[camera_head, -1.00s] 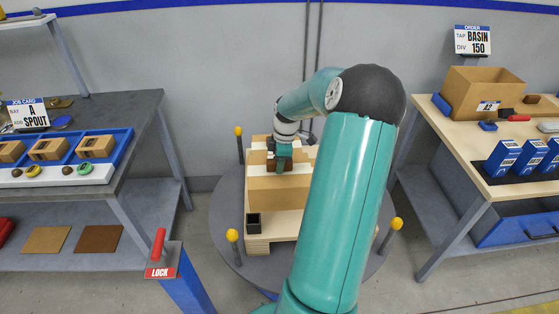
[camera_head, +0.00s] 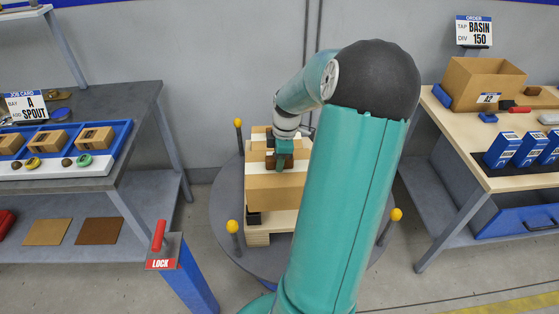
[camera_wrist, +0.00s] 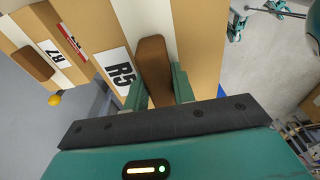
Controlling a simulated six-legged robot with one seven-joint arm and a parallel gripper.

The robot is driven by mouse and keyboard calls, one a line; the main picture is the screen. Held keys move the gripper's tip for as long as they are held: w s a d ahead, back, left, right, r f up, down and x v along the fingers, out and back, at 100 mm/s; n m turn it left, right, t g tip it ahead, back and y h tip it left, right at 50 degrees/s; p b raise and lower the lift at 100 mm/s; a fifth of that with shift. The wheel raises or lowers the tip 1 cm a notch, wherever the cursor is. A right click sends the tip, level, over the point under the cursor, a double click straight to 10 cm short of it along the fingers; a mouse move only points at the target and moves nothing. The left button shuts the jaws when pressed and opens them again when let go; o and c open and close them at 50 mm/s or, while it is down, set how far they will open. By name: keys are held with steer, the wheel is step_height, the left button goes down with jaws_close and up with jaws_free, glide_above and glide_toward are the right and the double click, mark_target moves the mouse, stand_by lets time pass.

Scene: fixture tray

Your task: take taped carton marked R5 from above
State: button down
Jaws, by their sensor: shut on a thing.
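The taped carton marked R5 (camera_wrist: 204,45) is brown with a white tape strip, a black-on-white R5 label and a brown raised block (camera_wrist: 154,62) on top. My gripper (camera_wrist: 158,84) is over it, with its two teal fingers shut on the block from both sides. In the head view my gripper (camera_head: 281,164) points down at the cartons (camera_head: 274,196) on the round stand. My arm hides part of their right side. I cannot tell whether carton R5 is raised off what is under it.
A carton marked R7 (camera_wrist: 18,40), with its own brown block, lies close on the left in the wrist view. Yellow-topped posts (camera_head: 233,227) ring the round stand (camera_head: 226,190). A grey bench (camera_head: 130,105) stands left, a wooden-topped bench (camera_head: 462,140) right.

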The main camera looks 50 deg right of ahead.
step_height(320, 180, up, 16)
steer(key=shift+f, duration=0.15)
stand_by(1.1)
steer(key=shift+d, duration=0.1)
